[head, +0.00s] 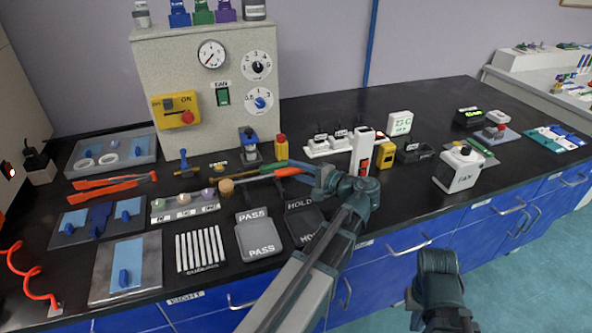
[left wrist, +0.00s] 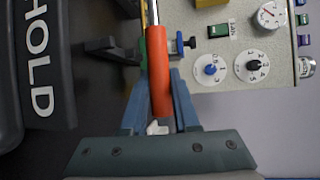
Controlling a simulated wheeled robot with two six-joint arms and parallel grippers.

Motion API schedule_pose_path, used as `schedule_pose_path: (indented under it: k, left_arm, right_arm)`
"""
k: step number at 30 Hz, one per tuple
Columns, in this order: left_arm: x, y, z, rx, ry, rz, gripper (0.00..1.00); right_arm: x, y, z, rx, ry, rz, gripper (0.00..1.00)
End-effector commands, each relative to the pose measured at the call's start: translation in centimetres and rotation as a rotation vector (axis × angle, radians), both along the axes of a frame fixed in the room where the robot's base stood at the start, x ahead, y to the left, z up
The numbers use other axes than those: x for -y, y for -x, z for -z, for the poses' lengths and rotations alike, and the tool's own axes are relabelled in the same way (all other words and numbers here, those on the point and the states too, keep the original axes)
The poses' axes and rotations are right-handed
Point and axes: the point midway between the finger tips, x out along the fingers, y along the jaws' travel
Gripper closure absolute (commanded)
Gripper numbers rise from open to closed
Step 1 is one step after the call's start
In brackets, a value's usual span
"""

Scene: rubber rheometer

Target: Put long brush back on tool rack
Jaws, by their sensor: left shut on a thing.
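My left gripper (head: 302,173) is shut on the orange handle of a long tool, which I take for the long brush (head: 287,172). The tool points left over the black bench, and a tan round end (head: 227,187) shows in line with it. In the left wrist view the orange handle (left wrist: 159,75) lies between the blue fingers, with a metal shaft beyond. I cannot tell whether the tool touches the bench. I cannot clearly identify the tool rack; a pale block with several round-topped items (head: 184,205) stands to the left. My right gripper (head: 432,290) hangs low before the drawers, its jaws unclear.
A beige machine (head: 208,90) with dials stands behind. PASS (head: 258,234) and HOLD (head: 304,221) trays lie in front of the tool. Orange tools (head: 112,183) lie at left. A FAN box (head: 459,168) and sockets (head: 330,145) stand at right.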

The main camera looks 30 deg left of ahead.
Motion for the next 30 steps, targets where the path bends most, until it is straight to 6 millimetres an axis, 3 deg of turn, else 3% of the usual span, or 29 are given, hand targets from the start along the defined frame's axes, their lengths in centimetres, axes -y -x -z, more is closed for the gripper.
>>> schedule_pose_path:
  k: [10, 23, 24, 28, 30]
  left_arm:
    - [0.0, 0.0, 3.5, 0.0, -0.001, 0.0, 1.0]
    - [0.0, 0.0, 3.9, 0.0, -0.001, 0.0, 1.0]
    - [0.0, 0.0, 3.8, 0.0, -0.001, 0.0, 0.64]
    - [0.0, 0.0, 3.9, 0.0, 0.0, 0.0, 0.4]
    - [0.0, 0.0, 3.9, 0.0, 0.001, 0.0, 0.36]
  right_arm:
    - [0.0, 0.0, 3.5, 0.0, 0.0, 0.0, 1.0]
    - [0.0, 0.0, 3.9, 0.0, 0.0, 0.0, 1.0]
    - [0.0, 0.0, 3.9, 0.0, 0.0, 0.0, 1.0]
    - [0.0, 0.0, 3.9, 0.0, 0.0, 0.0, 1.0]
    - [0.0, 0.0, 3.9, 0.0, 0.0, 0.0, 1.0]
